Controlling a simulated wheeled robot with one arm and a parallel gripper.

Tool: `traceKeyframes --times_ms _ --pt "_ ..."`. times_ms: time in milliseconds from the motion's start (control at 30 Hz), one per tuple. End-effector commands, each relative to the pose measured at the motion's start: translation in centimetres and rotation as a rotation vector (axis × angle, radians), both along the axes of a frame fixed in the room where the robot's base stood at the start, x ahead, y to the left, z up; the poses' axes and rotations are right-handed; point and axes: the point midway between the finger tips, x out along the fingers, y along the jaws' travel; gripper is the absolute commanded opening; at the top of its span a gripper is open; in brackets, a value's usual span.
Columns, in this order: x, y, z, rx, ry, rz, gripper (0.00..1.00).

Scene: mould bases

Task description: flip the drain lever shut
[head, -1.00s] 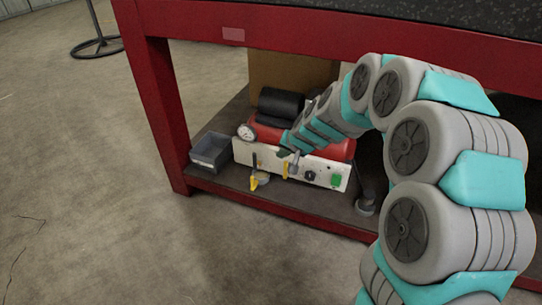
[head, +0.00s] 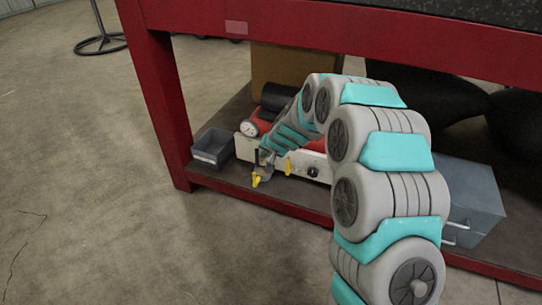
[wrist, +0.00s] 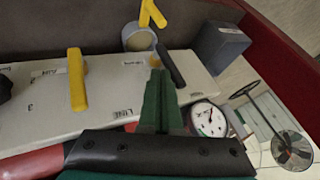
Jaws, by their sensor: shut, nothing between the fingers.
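The white valve panel (head: 245,148) stands on the shelf, in front of a red tank. A black lever (wrist: 170,65) near the panel's end has a label beside it that I cannot read clearly; it looks like the drain lever. A forked yellow piece (wrist: 151,13) lies beyond it over a round cup (wrist: 138,38), and this yellow piece also shows in the head view (head: 256,180). A yellow lever (wrist: 77,80) sits further along the panel. My gripper (wrist: 156,70) is shut and empty, its green tips close beside the black lever; I cannot tell whether they touch.
A grey bin (head: 213,147) stands left of the panel. The pressure gauge (wrist: 209,120) is close to my gripper. The red bench leg (head: 160,100) is at the left and the red top beam above. A grey drawer box (head: 470,200) is at the right.

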Motion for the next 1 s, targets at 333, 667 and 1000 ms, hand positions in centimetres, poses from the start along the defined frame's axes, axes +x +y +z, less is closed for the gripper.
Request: traceKeyframes --times_ms 333,667,1000 --pt "0.07 0.09 0.08 0.0 -0.001 -0.001 0.0" --pt "0.06 -0.01 0.61 -0.033 0.01 0.0 0.0" --pt "0.05 -0.08 0.55 -0.063 0.02 0.0 0.0"
